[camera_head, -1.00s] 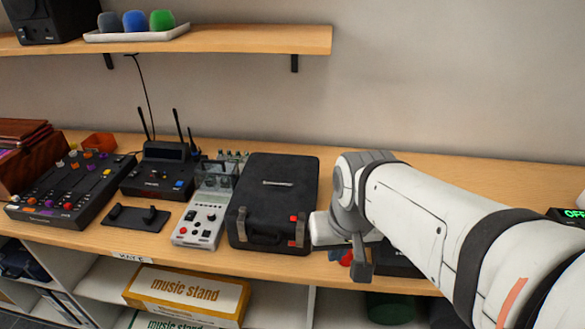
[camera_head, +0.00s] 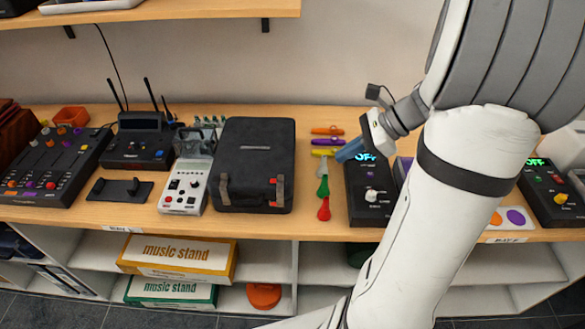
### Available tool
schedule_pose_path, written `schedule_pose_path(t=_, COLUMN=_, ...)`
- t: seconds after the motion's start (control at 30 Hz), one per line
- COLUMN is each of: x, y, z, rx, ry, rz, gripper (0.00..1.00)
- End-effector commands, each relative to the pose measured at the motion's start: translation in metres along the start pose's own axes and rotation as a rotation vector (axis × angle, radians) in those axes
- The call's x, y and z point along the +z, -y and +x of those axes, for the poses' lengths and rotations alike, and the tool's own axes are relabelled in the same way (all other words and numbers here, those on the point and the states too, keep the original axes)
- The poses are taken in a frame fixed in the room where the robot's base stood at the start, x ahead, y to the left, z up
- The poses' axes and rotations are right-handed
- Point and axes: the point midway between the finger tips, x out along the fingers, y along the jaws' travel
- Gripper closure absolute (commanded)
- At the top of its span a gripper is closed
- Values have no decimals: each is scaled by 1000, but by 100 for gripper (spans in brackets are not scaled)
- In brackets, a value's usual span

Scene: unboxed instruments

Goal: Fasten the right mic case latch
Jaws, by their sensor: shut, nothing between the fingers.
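The black mic case (camera_head: 254,150) lies with its lid down on the wooden counter, latches and carry handle facing me. The right latch (camera_head: 280,190) is a grey strip at the front right, with a red patch beside its top. The left latch (camera_head: 224,188) is grey and shows no red. I cannot tell from here how firmly the right latch sits. My gripper (camera_head: 350,150) is shut and empty, well to the right of the case and apart from it, above the counter near a black device. Its fingers look blue-grey and small.
A grey-white recorder (camera_head: 185,187) stands close on the case's left. A shelf (camera_head: 170,15) overhangs the back. The counter's front edge runs just before the case.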

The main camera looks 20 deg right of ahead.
Motion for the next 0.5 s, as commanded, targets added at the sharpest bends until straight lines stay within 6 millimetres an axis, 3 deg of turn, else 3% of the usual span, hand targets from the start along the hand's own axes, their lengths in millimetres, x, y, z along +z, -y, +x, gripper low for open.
schedule_pose_path(t=0.27, x=1, y=0, z=14, rx=4, ry=1, rz=-4, gripper=100)
schedule_pose_path(t=0.5, x=1, y=-1, z=61, rx=9, ry=0, rz=-3, gripper=100)
